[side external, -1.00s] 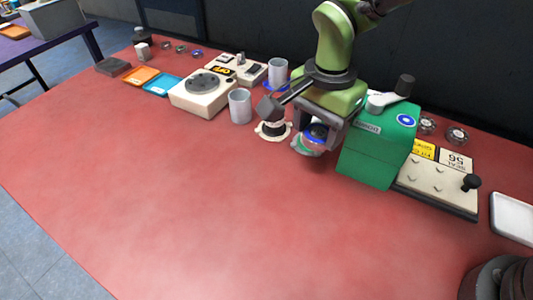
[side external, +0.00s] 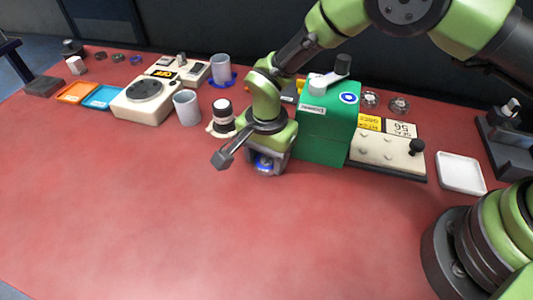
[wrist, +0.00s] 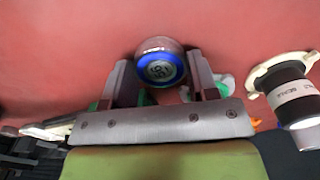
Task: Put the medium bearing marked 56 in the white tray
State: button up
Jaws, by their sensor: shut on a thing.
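The bearing is a round metal piece with a blue ring and a small marked face; it shows between my fingers in the wrist view (wrist: 160,66) and low under my wrist in the side view (side external: 263,164). The mark looks like 56 but is small and tilted. My gripper (wrist: 162,82) is shut on it, left of the green box. I cannot tell how far the bearing is above the red table. The white tray (side external: 461,173) lies empty at the right, beyond the green box and the plate marked 56.
The green box (side external: 328,128) with a grey handle stands right beside my gripper. The cream plate (side external: 388,153) has a black knob. A black-and-white cylinder (side external: 222,113) and a grey cup (side external: 187,107) stand at the left. The front of the red table (side external: 200,225) is clear.

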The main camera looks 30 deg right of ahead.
jog(key=o, duration=1.1)
jog(key=shift+f, duration=0.1)
notch_tip(320, 180, up, 13)
notch_tip(320, 180, up, 7)
jog(key=n+t+y, duration=0.1)
send_over(267, 160)
jog(key=d, duration=0.4)
jog(key=s+d+r+n+t+y, duration=0.1)
jog(key=s+d+r+n+t, duration=0.15)
jog(key=s+d+r, duration=0.55)
jog(key=s+d+r+n+t, duration=0.1)
jog(key=s, duration=0.2)
jog(key=s+d+r+n+t, duration=0.1)
jog(key=s+d, duration=0.1)
jog(key=s, duration=0.2)
jog(key=s+d+r+n+t, duration=0.1)
jog(key=s+n, duration=0.1)
jog(key=s, duration=0.2)
jog(key=shift+d+t, duration=0.25)
jog(key=shift+d, duration=0.1)
jog(key=shift+o, duration=0.2)
jog(key=shift+s+d+f, duration=0.1)
jog(key=shift+s+f, duration=0.05)
jog(key=shift+s, duration=0.2)
